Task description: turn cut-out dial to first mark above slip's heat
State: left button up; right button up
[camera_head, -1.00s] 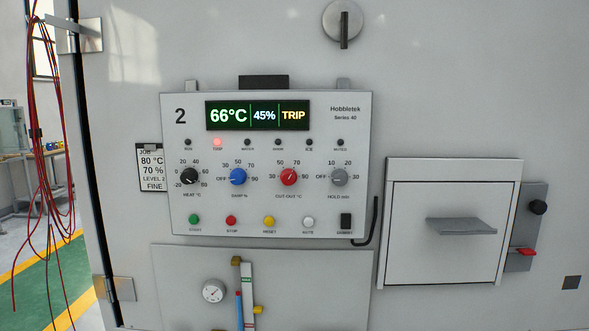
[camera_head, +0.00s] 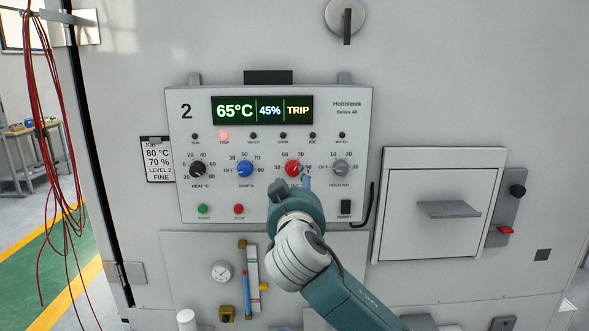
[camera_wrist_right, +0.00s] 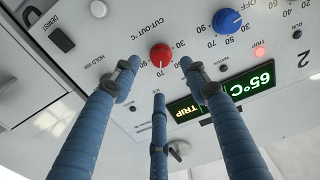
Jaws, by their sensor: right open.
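The red cut-out dial (camera_head: 292,168) is on the control panel and also shows in the right wrist view (camera_wrist_right: 161,54). Its pointer seems turned toward the 70 side, but is too small to read surely. The slip (camera_head: 159,162) left of the panel reads 80 °C, 70 %, level 2, fine. My right gripper (camera_head: 293,187) is in front of the panel just below the dial, hiding part of its label. In the right wrist view its three blue fingers (camera_wrist_right: 158,76) are spread around the dial, open and apparently not touching it. My left gripper is not in view.
The display (camera_head: 262,110) reads 65°C, 45%, TRIP, with a red lamp (camera_head: 224,135) lit. The blue dial (camera_head: 245,169) and grey dial (camera_head: 341,168) flank the red one. A drawer-like hatch with a handle (camera_head: 449,209) juts out at right. Red cables (camera_head: 50,150) hang at left.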

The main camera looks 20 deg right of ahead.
aim_at(293, 173)
jog(key=p+x, duration=0.3)
jog(key=x, duration=0.4)
jog(key=shift+w+r, duration=0.1)
jog(key=shift+w+d, duration=0.15)
jog(key=shift+w, duration=0.35)
jog(key=c, duration=1)
jog(key=shift+f, duration=0.25)
